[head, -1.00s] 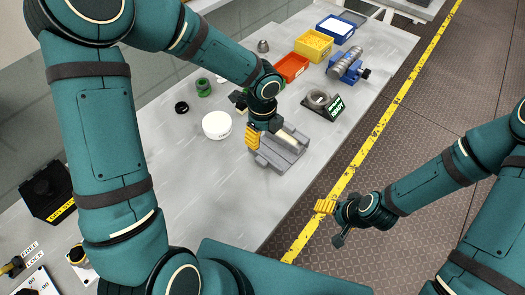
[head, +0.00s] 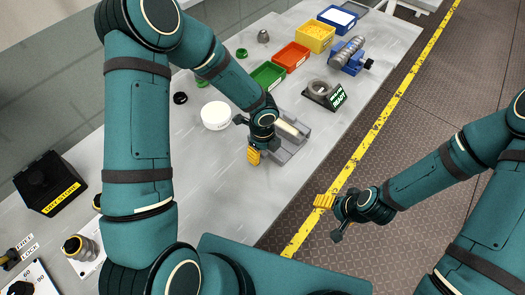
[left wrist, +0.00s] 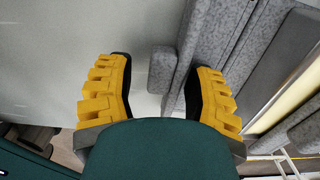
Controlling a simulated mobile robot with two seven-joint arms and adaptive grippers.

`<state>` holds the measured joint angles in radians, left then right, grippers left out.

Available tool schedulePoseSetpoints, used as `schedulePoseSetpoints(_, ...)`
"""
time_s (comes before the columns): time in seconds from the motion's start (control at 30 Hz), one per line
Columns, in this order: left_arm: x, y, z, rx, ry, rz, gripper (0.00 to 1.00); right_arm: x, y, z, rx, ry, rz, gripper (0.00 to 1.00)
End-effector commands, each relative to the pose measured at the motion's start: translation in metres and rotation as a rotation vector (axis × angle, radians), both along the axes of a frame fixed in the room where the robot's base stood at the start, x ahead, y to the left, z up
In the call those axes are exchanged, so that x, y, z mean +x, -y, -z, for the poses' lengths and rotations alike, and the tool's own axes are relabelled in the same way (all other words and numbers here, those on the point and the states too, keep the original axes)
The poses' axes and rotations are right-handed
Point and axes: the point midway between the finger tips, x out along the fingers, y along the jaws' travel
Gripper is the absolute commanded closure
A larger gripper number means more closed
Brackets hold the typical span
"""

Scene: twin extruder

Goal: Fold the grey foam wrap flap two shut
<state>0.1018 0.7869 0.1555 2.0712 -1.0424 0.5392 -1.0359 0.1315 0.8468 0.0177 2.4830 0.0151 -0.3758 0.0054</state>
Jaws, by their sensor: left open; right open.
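The grey foam wrap (head: 282,156) lies on the bench, partly hidden behind my left arm, with a pale cream bar along it. In the left wrist view the ribbed grey foam (left wrist: 212,35) fills the upper right, and a small grey tab (left wrist: 162,68) sticks out from its left edge. My left gripper (head: 254,156) is open at the wrap's near left side. Its yellow fingers in the left wrist view (left wrist: 160,95) stand either side of the tab, apart from it. I cannot tell which flap the tab belongs to. My right gripper (head: 325,202) is open and empty, off the bench over the floor.
A white round tub (head: 215,116) stands left of the wrap. Green (head: 267,75), red (head: 291,56) and yellow (head: 316,37) bins stand behind.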

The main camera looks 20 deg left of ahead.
Motion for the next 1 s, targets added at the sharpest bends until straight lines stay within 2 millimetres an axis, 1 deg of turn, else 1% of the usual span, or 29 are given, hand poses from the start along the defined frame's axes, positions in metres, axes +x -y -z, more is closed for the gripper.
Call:
schedulePoseSetpoints(0.2, 0.000, 0.000, 0.000, 0.000, 0.000, 0.000, 0.48, 0.000, 0.000, 0.000, 0.000, 0.000, 0.000, 0.22)
schedulePoseSetpoints(0.27, 0.000, 0.000, 0.000, 0.001, 0.000, 0.000, 0.69, 0.000, 0.000, 0.000, 0.000, 0.000, 0.000, 0.22)
schedulePoseSetpoints(0.3, 0.000, 0.000, 0.000, 0.000, 0.000, 0.000, 0.83, 0.000, 0.000, 0.000, 0.000, 0.000, 0.000, 0.22)
schedulePoseSetpoints(0.33, 0.000, 0.000, 0.000, 0.001, 0.000, 0.000, 0.94, 0.000, 0.000, 0.000, 0.000, 0.000, 0.000, 0.22)
schedulePoseSetpoints(0.37, 0.000, 0.000, 0.000, 0.001, 0.000, 0.000, 1.00, 0.000, 0.000, 0.000, 0.000, 0.000, -0.001, 0.22)
schedulePoseSetpoints(0.63, -0.001, -0.001, 0.000, 0.002, -0.004, 0.000, 1.00, 0.000, 0.000, -0.001, 0.000, 0.000, -0.001, 0.22)
schedulePoseSetpoints(1.0, 0.000, 0.000, -0.003, 0.017, -0.035, -0.002, 1.00, 0.000, 0.000, -0.011, 0.002, 0.001, -0.001, 0.22)
